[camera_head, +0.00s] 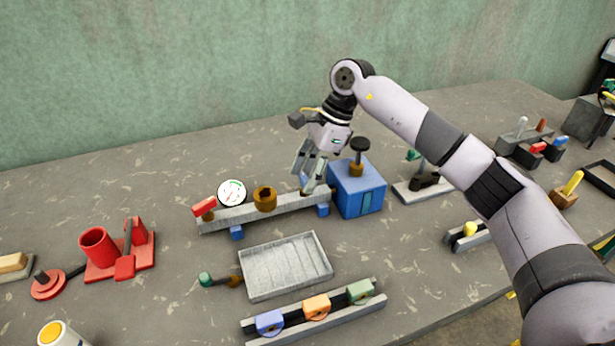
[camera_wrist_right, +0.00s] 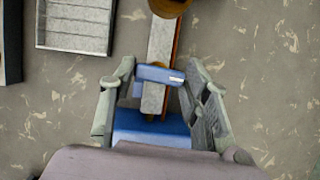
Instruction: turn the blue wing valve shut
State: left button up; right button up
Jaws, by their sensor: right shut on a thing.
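The blue wing valve (camera_wrist_right: 160,75) sits on the grey bar (camera_wrist_right: 160,42) in the right wrist view, its wing lying crosswise to the bar. My right gripper (camera_wrist_right: 161,80) is shut on the wing, with one finger at each end of it. In the head view my right gripper (camera_head: 311,180) reaches down to the right end of the grey bar (camera_head: 235,215), and its fingers mostly hide the valve. My left gripper is not in view.
A blue box (camera_head: 368,190) with a dark knob (camera_head: 360,146) stands right of the gripper. A round white gauge (camera_head: 232,192) and a brass fitting (camera_head: 265,198) are along the bar. A grey tray (camera_head: 285,265) lies in front. Bare table is behind the bar.

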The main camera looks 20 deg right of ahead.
jog(key=shift+r+n, duration=0.1)
jog(key=shift+n, duration=0.4)
jog(key=o, duration=1.2)
jog(key=shift+c, duration=0.2)
jog(key=v, duration=1.2)
jog(key=shift+w, duration=0.15)
